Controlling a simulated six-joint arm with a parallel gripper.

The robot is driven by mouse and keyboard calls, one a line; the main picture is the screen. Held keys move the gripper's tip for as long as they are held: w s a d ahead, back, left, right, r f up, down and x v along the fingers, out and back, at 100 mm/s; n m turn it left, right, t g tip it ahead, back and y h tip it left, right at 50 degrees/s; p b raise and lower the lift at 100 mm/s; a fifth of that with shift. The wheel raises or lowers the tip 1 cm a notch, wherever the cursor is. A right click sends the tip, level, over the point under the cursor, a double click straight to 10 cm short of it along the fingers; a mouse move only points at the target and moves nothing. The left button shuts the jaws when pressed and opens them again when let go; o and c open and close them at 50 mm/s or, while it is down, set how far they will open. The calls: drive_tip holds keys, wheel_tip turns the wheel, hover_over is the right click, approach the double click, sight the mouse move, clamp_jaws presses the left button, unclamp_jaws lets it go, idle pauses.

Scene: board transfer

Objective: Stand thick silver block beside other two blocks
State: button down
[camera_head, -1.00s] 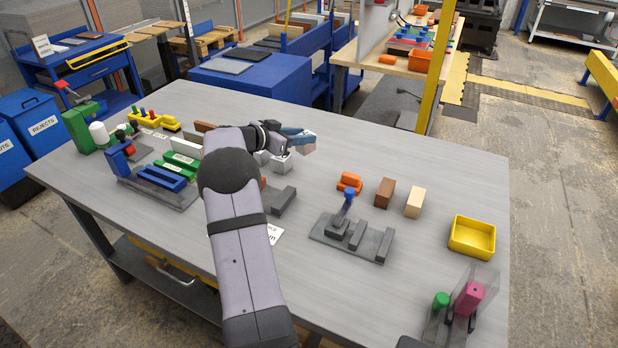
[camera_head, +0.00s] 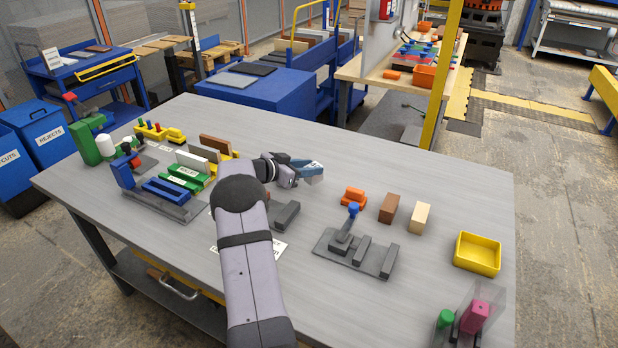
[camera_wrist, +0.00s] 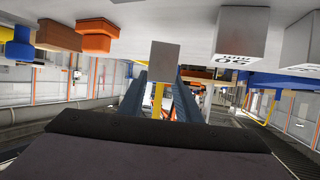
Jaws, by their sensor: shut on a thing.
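My gripper (camera_head: 306,167) is shut on a silver-grey block (camera_head: 315,180) and holds it above the middle of the table. In the wrist view the grey face of this block (camera_wrist: 164,62) shows between the two fingers. A brown block (camera_head: 389,208) and a pale wood-coloured block (camera_head: 420,217) stand upright side by side, apart, to the right of my gripper. The brown block also shows at the left of the wrist view (camera_wrist: 58,37).
An orange piece (camera_head: 353,196) stands left of the brown block. A dark grey fixture with a blue knob (camera_head: 353,208) lies in front. A yellow tray (camera_head: 477,252) is at the right. Silver marked cubes (camera_wrist: 241,36) stand near my gripper. Table space behind the blocks is clear.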

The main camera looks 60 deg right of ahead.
sight(309, 183)
drive_tip(key=shift+f, duration=1.8)
drive_tip(key=shift+f, duration=0.15)
drive_tip(key=c, duration=1.3)
unclamp_jaws()
drive_tip(key=shift+b+v, duration=0.35)
drive_tip(key=shift+v, duration=3.45)
drive_tip(key=shift+r, duration=0.2)
